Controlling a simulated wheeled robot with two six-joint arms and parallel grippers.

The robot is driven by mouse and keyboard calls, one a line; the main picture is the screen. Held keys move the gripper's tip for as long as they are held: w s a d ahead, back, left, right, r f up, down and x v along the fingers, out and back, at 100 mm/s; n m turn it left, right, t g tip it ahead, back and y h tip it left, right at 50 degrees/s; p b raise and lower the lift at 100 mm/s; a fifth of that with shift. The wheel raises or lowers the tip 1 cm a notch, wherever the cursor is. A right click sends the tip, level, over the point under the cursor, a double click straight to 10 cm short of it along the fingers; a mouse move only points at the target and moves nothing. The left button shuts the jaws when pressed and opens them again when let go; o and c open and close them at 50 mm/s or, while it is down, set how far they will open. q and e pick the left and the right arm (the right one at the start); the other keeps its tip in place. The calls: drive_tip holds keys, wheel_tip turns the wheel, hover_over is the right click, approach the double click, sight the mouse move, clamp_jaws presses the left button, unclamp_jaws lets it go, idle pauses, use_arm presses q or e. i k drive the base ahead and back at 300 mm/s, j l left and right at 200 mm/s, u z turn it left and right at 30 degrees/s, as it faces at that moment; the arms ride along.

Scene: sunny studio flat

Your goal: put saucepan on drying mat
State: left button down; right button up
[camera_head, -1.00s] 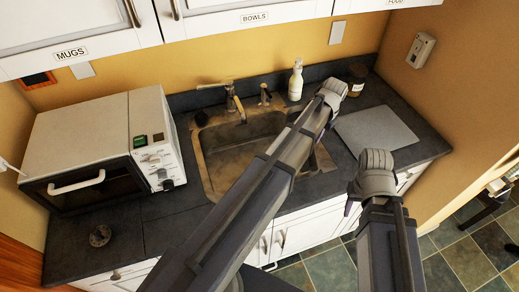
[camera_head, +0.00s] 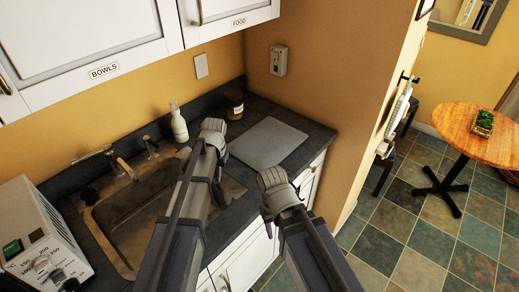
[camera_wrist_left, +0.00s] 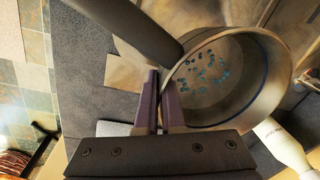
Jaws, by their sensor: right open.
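The saucepan (camera_wrist_left: 235,110), a round metal pan with a dark handle (camera_wrist_left: 125,28) and small blue specks inside, shows in the left wrist view. My left gripper (camera_wrist_left: 160,85) has one finger on each side of its near rim and looks shut on it. In the head view my left gripper (camera_head: 213,135) is over the counter right of the sink, and my arm hides the pan. The drying mat (camera_head: 268,143), a flat grey rectangle, lies bare on the counter to the right. My right gripper (camera_head: 278,190) is open and empty by the counter's front edge.
A white soap bottle (camera_head: 179,124) and a dark jar (camera_head: 233,104) stand at the back of the counter. A wall (camera_head: 345,110) closes the right end. Cabinets hang above.

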sight(277, 151)
drive_tip(key=i+l+u, duration=0.1)
drive_tip(key=l, duration=0.25)
drive_tip(key=i+l, duration=0.25)
drive_tip(key=i+l+u, duration=0.15)
drive_tip(key=l, duration=0.3)
drive_tip(key=i+l, duration=0.2)
drive_tip(key=l, duration=0.15)
drive_tip(key=i+l+u, duration=0.15)
drive_tip(key=l, duration=0.25)
drive_tip(key=i+l, duration=0.15)
drive_tip(key=l, duration=0.25)
drive_tip(key=j+u, duration=0.05)
